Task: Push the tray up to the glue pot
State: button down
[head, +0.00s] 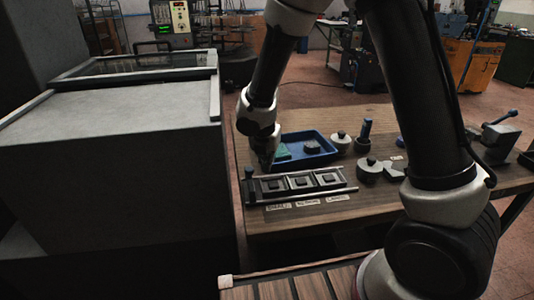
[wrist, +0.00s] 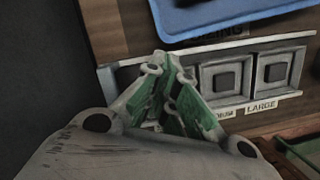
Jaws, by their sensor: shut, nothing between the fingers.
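The blue tray (head: 297,138) lies on the wooden table and holds a green piece (head: 282,152) and a dark grey block (head: 312,147). Part of it shows at the top of the wrist view (wrist: 230,14). Two grey lidded pots with knobs stand to its right: one (head: 341,142) close by its right end, one (head: 369,172) nearer the front. I cannot tell which is the glue pot. My gripper (head: 265,165) is shut and empty, pointing down just left of the tray; contact cannot be told. Its closed fingers show in the wrist view (wrist: 165,65).
A railed rack (head: 348,189) with three square holders lies in front of the tray, close to my gripper. A dark-blue-handled tool (head: 365,130) stands behind the pots. A grey block (head: 394,173) and a vise (head: 498,137) are further right. A large grey cabinet (head: 110,130) borders the left.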

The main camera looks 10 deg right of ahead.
jog(key=shift+x, duration=1.4)
jog(key=shift+w, duration=0.1)
jog(key=shift+w+d, duration=0.25)
jog(key=shift+w, duration=0.15)
jog(key=shift+w+d, duration=0.15)
jog(key=shift+w, duration=0.2)
jog(key=shift+s, duration=0.1)
